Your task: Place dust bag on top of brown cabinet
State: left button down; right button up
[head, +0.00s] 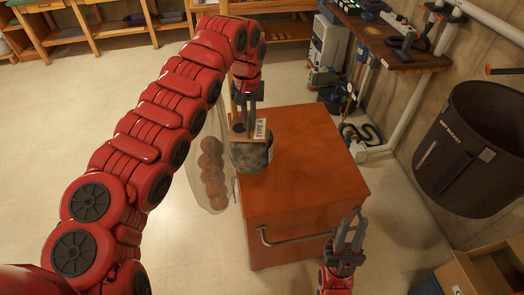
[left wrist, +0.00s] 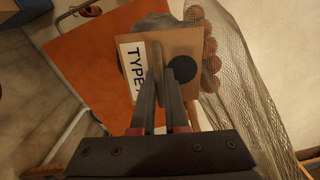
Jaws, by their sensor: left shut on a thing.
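The dust bag (head: 250,156) is a grey pouch with a tan card collar marked "TYPE A". My left gripper (head: 246,122) is shut on the collar from above. In the left wrist view the collar (left wrist: 190,44) sits between the fingertips (left wrist: 165,78), and the grey pouch is mostly hidden beneath it. The bag is at the left edge of the brown cabinet (head: 305,175), over its far left part; I cannot tell whether it touches the top. The cabinet top also shows in the left wrist view (left wrist: 82,58). My right gripper (head: 347,236) appears open and empty, beside the cabinet's front handle.
A net of brown balls (head: 212,180) is close against the cabinet's left side. A dark bucket (head: 475,145) is on the right wall. A wooden bench (head: 385,40) stands behind, and an open box (head: 490,268) is at lower right. The cabinet top is otherwise bare.

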aim_at(290, 162)
jog(key=i+l+u, duration=0.15)
jog(key=l, duration=0.2)
jog(key=l+u, duration=0.15)
jog(key=l, duration=0.2)
jog(key=i+l+u, duration=0.15)
jog(key=l, duration=0.65)
